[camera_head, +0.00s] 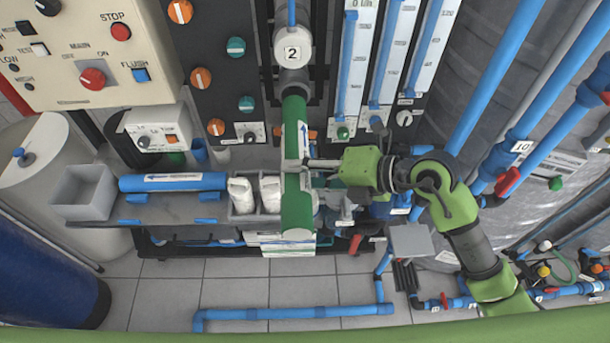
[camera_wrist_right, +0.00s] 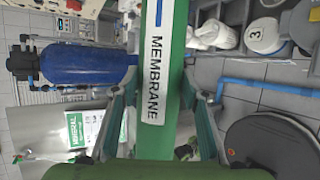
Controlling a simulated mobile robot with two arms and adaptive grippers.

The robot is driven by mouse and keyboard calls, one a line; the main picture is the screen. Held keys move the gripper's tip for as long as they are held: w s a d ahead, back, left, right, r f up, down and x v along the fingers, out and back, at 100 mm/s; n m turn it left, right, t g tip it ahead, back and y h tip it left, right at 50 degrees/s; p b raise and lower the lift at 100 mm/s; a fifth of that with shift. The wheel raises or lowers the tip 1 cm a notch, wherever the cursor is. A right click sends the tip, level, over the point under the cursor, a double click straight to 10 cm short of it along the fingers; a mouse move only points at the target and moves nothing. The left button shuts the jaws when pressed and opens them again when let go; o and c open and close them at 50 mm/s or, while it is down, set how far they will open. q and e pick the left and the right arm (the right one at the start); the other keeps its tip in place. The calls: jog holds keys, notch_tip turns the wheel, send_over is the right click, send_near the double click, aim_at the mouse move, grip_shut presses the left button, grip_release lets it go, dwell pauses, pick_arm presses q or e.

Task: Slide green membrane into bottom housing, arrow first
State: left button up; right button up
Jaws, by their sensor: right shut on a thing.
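The green membrane (camera_head: 297,205) stands out lengthwise in the head view, with a white label and a blue arrow pointing up the picture. Its upper end meets the dark mouth of a grey housing (camera_head: 292,88) below the cap marked 2 (camera_head: 292,50). I cannot tell whether the end is inside the mouth. My right gripper (camera_head: 306,163) is shut on the membrane near its middle, coming from the right. In the right wrist view the membrane (camera_wrist_right: 172,75) runs between the fingers of the right gripper (camera_wrist_right: 157,105), with MEMBRANE on its label. My left gripper is not in view.
A grey bench (camera_head: 150,210) holds a blue tube (camera_head: 172,182), an open grey box (camera_head: 85,193) and a bin (camera_head: 240,212) with white bottles. Flow meters (camera_head: 385,50) and a valve panel (camera_head: 212,50) flank the housing. Blue pipes (camera_head: 490,90) stand at right.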

aim_at(304, 115)
jog(key=shift+r, duration=0.3)
dwell(0.5)
jog(key=shift+f+p, duration=0.1)
jog(key=shift+p, duration=0.55)
dwell(1.1)
jog(key=shift+w, duration=0.1)
jog(key=shift+w+b, duration=0.35)
jog(key=shift+w, duration=2.35)
jog(key=shift+w+b, duration=0.8)
jog(key=shift+w, duration=2.05)
jog(key=shift+w+b, duration=1.15)
jog(key=shift+w, duration=1.7)
